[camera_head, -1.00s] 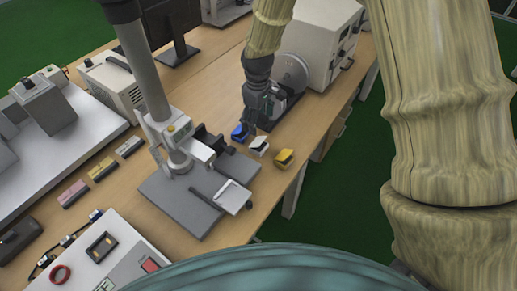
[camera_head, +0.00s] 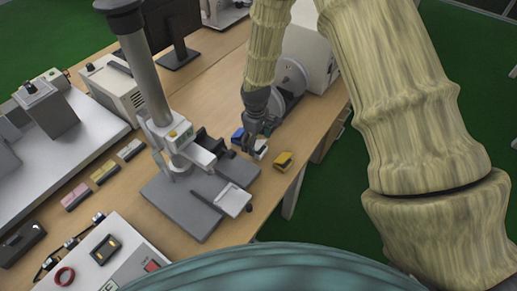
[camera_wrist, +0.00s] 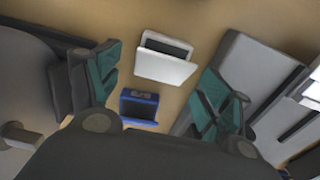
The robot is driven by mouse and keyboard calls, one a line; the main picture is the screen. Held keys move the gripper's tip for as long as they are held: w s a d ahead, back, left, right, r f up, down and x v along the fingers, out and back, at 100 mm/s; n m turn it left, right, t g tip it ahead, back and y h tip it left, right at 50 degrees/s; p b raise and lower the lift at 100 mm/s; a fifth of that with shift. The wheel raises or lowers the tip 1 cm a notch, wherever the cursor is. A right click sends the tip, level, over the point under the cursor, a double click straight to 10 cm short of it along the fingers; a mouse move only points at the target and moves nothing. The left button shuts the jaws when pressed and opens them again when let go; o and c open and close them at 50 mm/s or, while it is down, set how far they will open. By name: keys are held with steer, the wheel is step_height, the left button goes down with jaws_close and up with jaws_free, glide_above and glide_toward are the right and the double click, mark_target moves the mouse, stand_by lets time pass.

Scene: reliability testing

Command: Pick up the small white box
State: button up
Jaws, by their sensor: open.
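The small white box (camera_wrist: 166,60) lies on the wooden table between my gripper's fingers in the wrist view, with a dark patch on its upper part. In the head view the white box (camera_head: 261,149) is partly hidden by my gripper (camera_head: 257,144), which is above or beside it. My gripper also shows in the wrist view (camera_wrist: 157,88), with its two green-padded fingers spread wide apart and nothing held. The exact height gap to the box cannot be told.
A blue box (camera_wrist: 139,106) is close to the white one. A yellow box (camera_head: 283,160) sits to the right near the table edge. A grey stand with a column (camera_head: 165,195) is left of my gripper. A machine with a round disc (camera_head: 291,75) stands behind.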

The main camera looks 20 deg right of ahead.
steer(key=shift+f, duration=1.25)
steer(key=c, duration=1.1)
steer(key=shift+r, duration=0.1)
